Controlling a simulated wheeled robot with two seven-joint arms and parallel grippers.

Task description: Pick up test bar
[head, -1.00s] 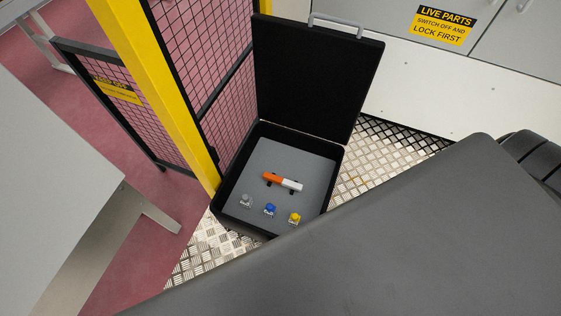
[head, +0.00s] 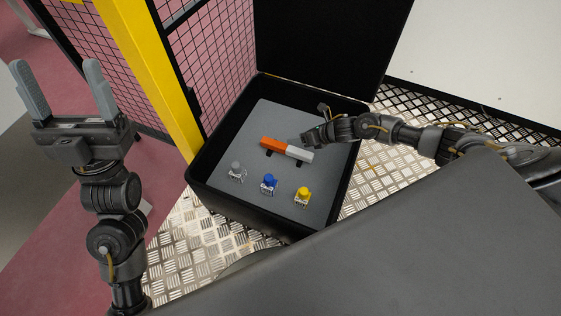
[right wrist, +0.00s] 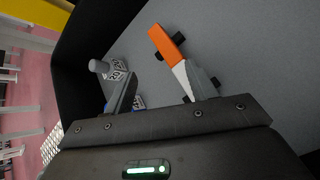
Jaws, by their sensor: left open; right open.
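The test bar (head: 287,149), orange on one half and white on the other, rests on two small dark supports on the grey floor of an open black case (head: 332,210). In the right wrist view the bar (right wrist: 166,45) runs from its orange end down to its white end beside one finger. My right gripper (head: 313,125) is open just beyond the bar's white end; whether a finger touches it I cannot tell. The fingers also show in the right wrist view (right wrist: 162,85). My left gripper (head: 57,72) is open and empty, raised outside the case at the left.
Grey (head: 236,170), blue (head: 269,182) and yellow (head: 303,195) knobbed pieces stand in the front of the case. Its raised lid (head: 330,45) stands behind. A yellow post (head: 150,75) and mesh fence (head: 210,60) border the left side.

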